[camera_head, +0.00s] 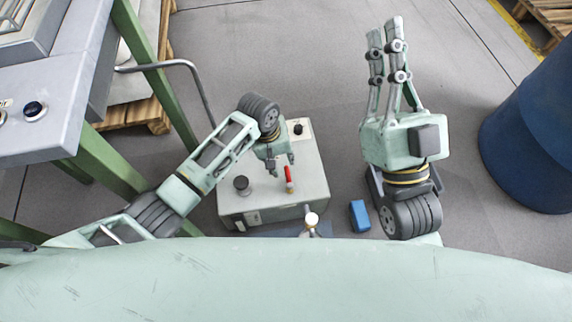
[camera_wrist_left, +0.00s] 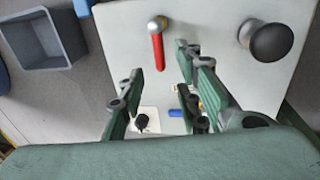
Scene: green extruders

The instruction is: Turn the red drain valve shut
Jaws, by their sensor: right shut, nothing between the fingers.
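The red drain valve (camera_head: 289,178) is a short red lever on top of a pale grey box (camera_head: 270,205). In the left wrist view the red lever (camera_wrist_left: 158,50) runs from a round metal pivot down the picture, its free end near the gap between my fingers. My left gripper (camera_head: 280,168) points down over the box, just behind the lever; in its wrist view the fingers (camera_wrist_left: 161,68) are apart with nothing between them. I cannot tell their height above the lever. My right gripper (camera_head: 385,28) is raised, fingers together and empty, right of the box.
A black knob (camera_head: 241,184) stands left of the lever, and a small dial (camera_head: 297,129) sits at the box's back. A blue block (camera_head: 360,215) lies right of the box. A grey bin (camera_wrist_left: 45,45) shows beside it. A blue drum (camera_head: 535,130) stands far right; a green-legged machine (camera_head: 60,105) is left.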

